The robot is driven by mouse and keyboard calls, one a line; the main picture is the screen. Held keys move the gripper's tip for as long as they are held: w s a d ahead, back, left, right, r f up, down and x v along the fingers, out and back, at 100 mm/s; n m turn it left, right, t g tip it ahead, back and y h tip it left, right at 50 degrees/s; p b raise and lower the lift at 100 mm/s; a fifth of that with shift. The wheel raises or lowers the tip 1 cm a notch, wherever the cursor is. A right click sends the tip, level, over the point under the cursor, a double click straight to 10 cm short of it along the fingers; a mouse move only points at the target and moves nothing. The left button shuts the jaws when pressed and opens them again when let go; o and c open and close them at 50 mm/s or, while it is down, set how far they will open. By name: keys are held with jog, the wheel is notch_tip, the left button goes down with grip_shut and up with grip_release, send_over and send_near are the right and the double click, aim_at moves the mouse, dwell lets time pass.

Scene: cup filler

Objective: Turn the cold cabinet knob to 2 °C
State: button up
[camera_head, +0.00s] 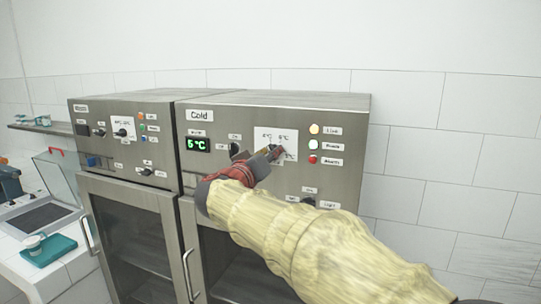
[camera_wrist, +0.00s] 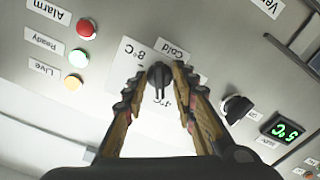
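The cold cabinet (camera_head: 341,114) is a steel unit labelled "Cold" at the upper left of its panel. Its green display (camera_head: 197,144) reads 5 °C, also in the wrist view (camera_wrist: 285,130). The black cold knob (camera_wrist: 159,80) sits on a white plate (camera_wrist: 130,62) with temperature marks, 8 °C among them. My gripper (camera_wrist: 159,72) has its fingers apart, one on either side of the knob. The fingertips are close to it; I cannot tell whether they touch. In the head view my gripper (camera_head: 272,153) hides most of the knob.
Another black knob (camera_wrist: 236,108) is beside the plate. Amber, white-green and red lamps (camera_head: 313,145) are at the panel's right. A second cabinet (camera_head: 120,118) adjoins on the left. A door handle (camera_head: 188,275) stands out below. A counter with a teal tray (camera_head: 62,247) is at far left.

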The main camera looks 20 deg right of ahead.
jog(key=shift+c, duration=1.1)
grip_shut()
jog(key=shift+f+n+b, duration=0.1)
jog(key=shift+n+b, duration=0.25)
jog(key=shift+n, duration=0.05)
jog(key=shift+n+b, duration=0.8)
jog(key=shift+n, duration=4.7)
jog(key=shift+o, duration=1.1)
grip_release()
